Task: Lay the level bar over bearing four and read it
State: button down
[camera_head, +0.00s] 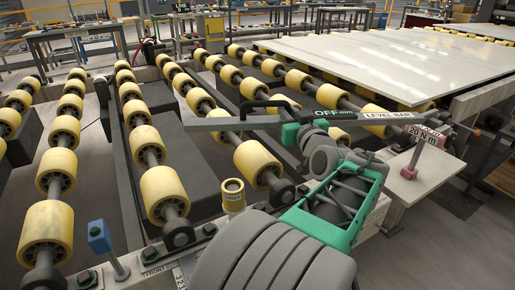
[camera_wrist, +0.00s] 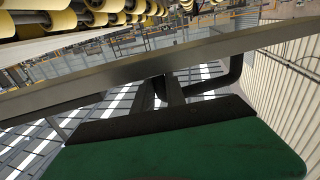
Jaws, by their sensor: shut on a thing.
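The level bar (camera_head: 240,122) is a long grey bar with a black handle (camera_head: 268,105) and a "LEVEL BAR" label. A green-edged readout on it shows "OFF mm" (camera_head: 335,113). My gripper (camera_head: 296,135) is shut on the bar and holds it about level above the rollers. In the wrist view the bar (camera_wrist: 110,85) slants across the picture, with my dark-edged green gripper (camera_wrist: 165,98) below it. Dark bearings sit at the front ends of the roller shafts, such as one bearing (camera_head: 178,232) and another bearing (camera_head: 283,191). I cannot read which is number four.
Rows of yellow rollers (camera_head: 165,190) fill the left and middle. A pale slab (camera_head: 400,58) lies at the back right. A yellow cylinder (camera_head: 233,196) and a blue-topped post (camera_head: 99,236) stand on the front rail. A "20 N m" tag (camera_head: 420,135) stands over a pale side table (camera_head: 425,175).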

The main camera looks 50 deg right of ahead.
aim_at(241, 127)
jog(key=w+a+n+t+y, duration=0.25)
jog(key=a+n+y, duration=0.35)
jog(key=a, duration=0.8)
jog(key=shift+m+y, duration=0.4)
jog(key=shift+y, duration=0.3)
jog(key=w+d+f, duration=0.1)
jog(key=w, duration=0.1)
jog(key=w+d+f, duration=0.2)
jog(key=w+d+f+b, duration=0.1)
jog(key=w, duration=0.1)
jog(key=shift+w+d+f, duration=0.25)
jog(key=shift+d, duration=0.1)
jog(key=w+d+f+b, duration=0.2)
jog(key=w+f, duration=0.3)
jog(key=f, duration=0.4)
jog(key=shift+d, duration=0.8)
jog(key=shift+f+b, duration=0.15)
jog(key=shift+b, duration=0.2)
jog(key=shift+f, duration=0.15)
jog(key=c, duration=1.4)
grip_release()
jog(key=shift+o, duration=0.2)
